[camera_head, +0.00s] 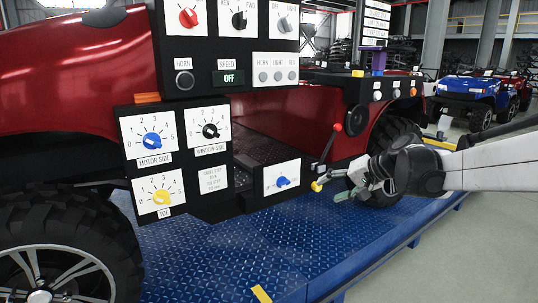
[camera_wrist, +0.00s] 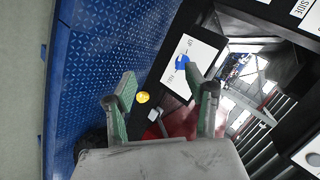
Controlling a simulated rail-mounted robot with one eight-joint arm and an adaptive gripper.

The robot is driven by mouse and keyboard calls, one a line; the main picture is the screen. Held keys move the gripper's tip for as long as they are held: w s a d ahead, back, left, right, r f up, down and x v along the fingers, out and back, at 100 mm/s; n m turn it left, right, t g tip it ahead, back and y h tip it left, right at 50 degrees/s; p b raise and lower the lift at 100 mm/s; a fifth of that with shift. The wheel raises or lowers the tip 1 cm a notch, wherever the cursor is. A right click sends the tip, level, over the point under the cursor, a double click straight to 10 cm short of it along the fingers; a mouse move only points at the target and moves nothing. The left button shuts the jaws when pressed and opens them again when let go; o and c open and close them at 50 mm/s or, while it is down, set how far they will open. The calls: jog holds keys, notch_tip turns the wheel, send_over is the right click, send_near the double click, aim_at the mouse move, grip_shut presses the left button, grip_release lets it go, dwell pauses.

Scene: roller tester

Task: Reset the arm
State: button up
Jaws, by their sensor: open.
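My gripper (camera_head: 350,183) is at the end of my arm, which reaches in from the right in the head view. In the wrist view my gripper (camera_wrist: 168,90) has its two green-padded fingers wide apart with nothing held between them. A yellow ball knob (camera_head: 317,186) is near the fingertips in the head view. In the wrist view the yellow ball (camera_wrist: 143,97) shows in the gap between the fingers; I cannot tell whether anything touches it. A small white panel with a blue knob (camera_head: 283,181) is left of the fingers; its blue knob (camera_wrist: 183,61) also shows in the wrist view.
A lever with a red ball (camera_head: 337,128) stands above the gripper. A black control box with dials (camera_head: 176,150) is at left. The red vehicle (camera_head: 75,65) stands behind the panels, on a blue textured platform (camera_head: 230,255). A blue vehicle (camera_head: 468,90) is farther back.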

jog(key=s+a+n+h, duration=0.1)
jog(key=s+h, duration=0.3)
jog(key=s, duration=1.4)
jog(key=s+d+f+n+h, duration=0.1)
jog(key=s+f+h, duration=0.15)
jog(key=s, duration=0.65)
jog(key=s+d+f+n+h, duration=0.15)
jog(key=s+f, duration=0.25)
jog(key=s, duration=0.4)
notch_tip(320, 180, up, 13)
jog(key=p, duration=1.3)
jog(key=shift+d, duration=0.15)
jog(key=shift+w+f, duration=0.1)
dwell(1.0)
